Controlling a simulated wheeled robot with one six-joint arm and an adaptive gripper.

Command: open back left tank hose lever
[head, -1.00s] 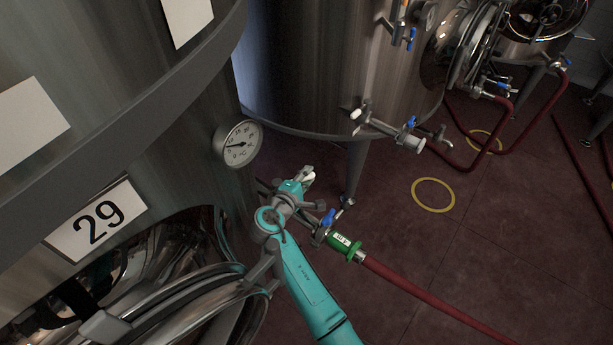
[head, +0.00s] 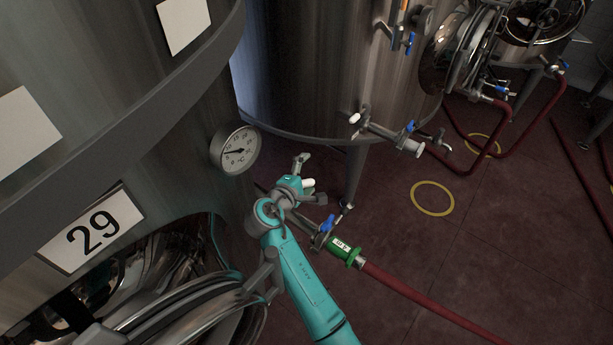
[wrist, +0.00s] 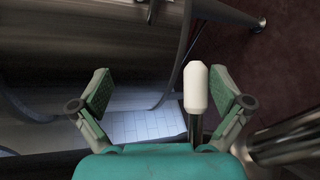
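A white-tipped lever (wrist: 196,88) stands upright between the two fingers of my gripper (wrist: 165,92) in the wrist view. It is close to the right finger and well apart from the left one. The gripper is open. In the head view my gripper (head: 308,177) is beside the tank numbered 29 (head: 190,165), and the white lever tip (head: 309,183) shows at its fingers. A blue-handled valve (head: 327,224) sits just below, joined to a green hose coupling (head: 343,249). The lever's base is mostly hidden by my arm.
A red hose (head: 420,303) runs from the coupling across the floor. A second tank (head: 310,70) stands behind, with its own white-tipped lever (head: 355,118) and blue valve. A round gauge (head: 236,150) sticks out above my gripper.

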